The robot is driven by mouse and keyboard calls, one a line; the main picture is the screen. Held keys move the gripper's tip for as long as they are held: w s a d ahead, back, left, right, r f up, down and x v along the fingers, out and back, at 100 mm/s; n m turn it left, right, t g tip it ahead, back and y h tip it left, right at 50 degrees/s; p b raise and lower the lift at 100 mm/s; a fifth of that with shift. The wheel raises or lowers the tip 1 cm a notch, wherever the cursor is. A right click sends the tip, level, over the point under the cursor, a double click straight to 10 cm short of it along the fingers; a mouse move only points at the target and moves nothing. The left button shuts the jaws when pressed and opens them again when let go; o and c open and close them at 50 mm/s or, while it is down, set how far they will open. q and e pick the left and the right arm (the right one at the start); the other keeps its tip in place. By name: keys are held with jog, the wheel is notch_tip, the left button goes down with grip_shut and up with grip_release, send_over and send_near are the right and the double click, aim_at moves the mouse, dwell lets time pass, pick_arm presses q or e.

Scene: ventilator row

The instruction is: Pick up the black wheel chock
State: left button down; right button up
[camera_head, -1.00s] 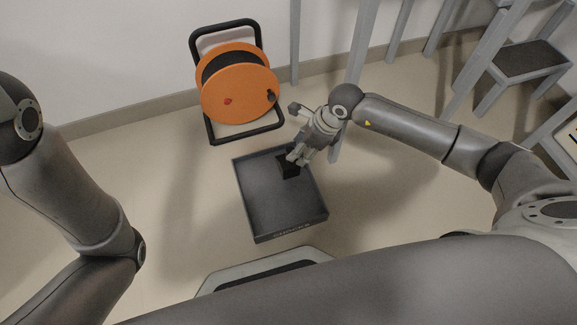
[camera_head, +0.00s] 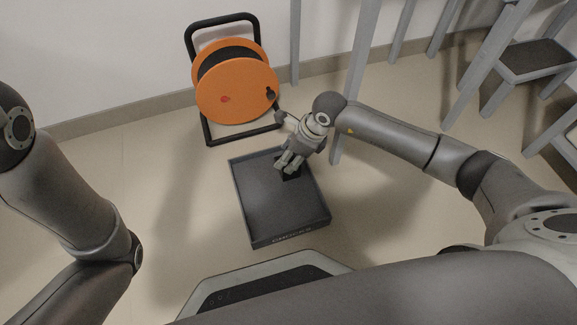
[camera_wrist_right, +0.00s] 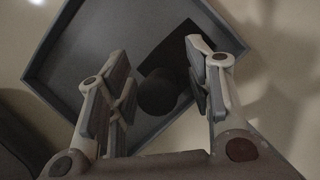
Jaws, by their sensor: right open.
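The black wheel chock (camera_head: 292,176) sits in the back right part of a dark grey tray (camera_head: 262,225) on the floor, mostly hidden under my right gripper (camera_head: 284,166) in the head view. In the right wrist view the chock (camera_wrist_right: 180,58) is a dark block with a rounded knob-like part toward the camera. The two fingers of my right gripper (camera_wrist_right: 160,92) stand apart, with the knob between them; I see no clear contact. The tray wall (camera_wrist_right: 58,50) also shows there. My left arm is at the left, its gripper out of view.
An orange cable reel (camera_head: 236,92) on a black frame stands just behind the tray, against the wall. Grey stand legs (camera_head: 367,60) rise behind my right arm. A grey-rimmed dark panel (camera_head: 262,283) lies in front of the tray. Floor left of the tray is clear.

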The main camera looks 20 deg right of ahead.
grip_shut()
jog(key=shift+r, duration=0.2)
dwell(0.5)
